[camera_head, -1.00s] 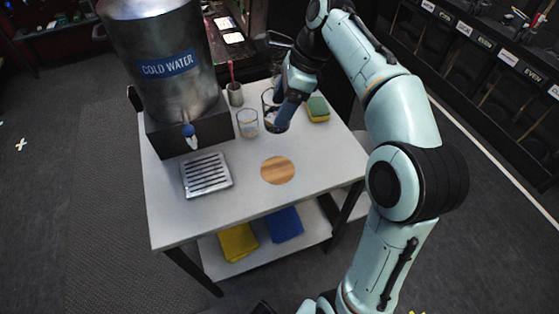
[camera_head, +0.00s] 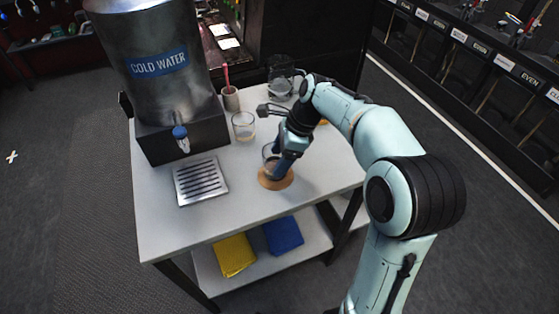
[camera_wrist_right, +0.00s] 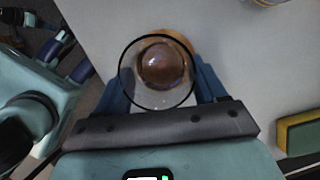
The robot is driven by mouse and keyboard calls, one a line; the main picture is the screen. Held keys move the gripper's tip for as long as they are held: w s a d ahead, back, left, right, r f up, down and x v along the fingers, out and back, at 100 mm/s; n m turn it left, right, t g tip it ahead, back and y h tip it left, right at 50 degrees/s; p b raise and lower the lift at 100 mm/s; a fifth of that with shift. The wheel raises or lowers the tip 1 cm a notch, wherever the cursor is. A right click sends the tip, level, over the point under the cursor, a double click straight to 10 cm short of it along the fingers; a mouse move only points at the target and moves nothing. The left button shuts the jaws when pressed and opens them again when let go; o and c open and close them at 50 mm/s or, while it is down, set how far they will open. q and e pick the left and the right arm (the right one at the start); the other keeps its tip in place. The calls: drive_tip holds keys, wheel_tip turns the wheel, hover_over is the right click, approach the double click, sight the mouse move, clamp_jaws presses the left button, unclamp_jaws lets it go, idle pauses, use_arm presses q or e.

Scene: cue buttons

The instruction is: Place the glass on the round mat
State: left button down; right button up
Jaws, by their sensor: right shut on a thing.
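My right gripper (camera_head: 278,160) is shut on a clear glass (camera_head: 267,155). It holds the glass upright over the round wooden mat (camera_head: 270,185) on the white table. In the right wrist view, the glass (camera_wrist_right: 157,72) shows from above between the blue fingers of my right gripper (camera_wrist_right: 162,88). The mat (camera_wrist_right: 182,39) shows through the glass and past its far rim. I cannot tell whether the glass base touches the mat. My left gripper is not in view.
A second glass (camera_head: 243,126) stands behind and left. A cup with a red stick (camera_head: 231,99), a pitcher (camera_head: 281,87) and a cold water dispenser (camera_head: 165,75) stand farther back. A drip tray (camera_head: 201,181) lies left. A sponge (camera_wrist_right: 299,132) is beside my wrist.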

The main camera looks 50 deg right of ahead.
drive_tip(key=shift+f, duration=0.65)
drive_tip(key=o, duration=1.3)
drive_tip(key=shift+f, duration=0.15)
drive_tip(key=p+v, duration=0.3)
drive_tip(key=v, duration=0.9)
drive_tip(key=shift+r, duration=0.25)
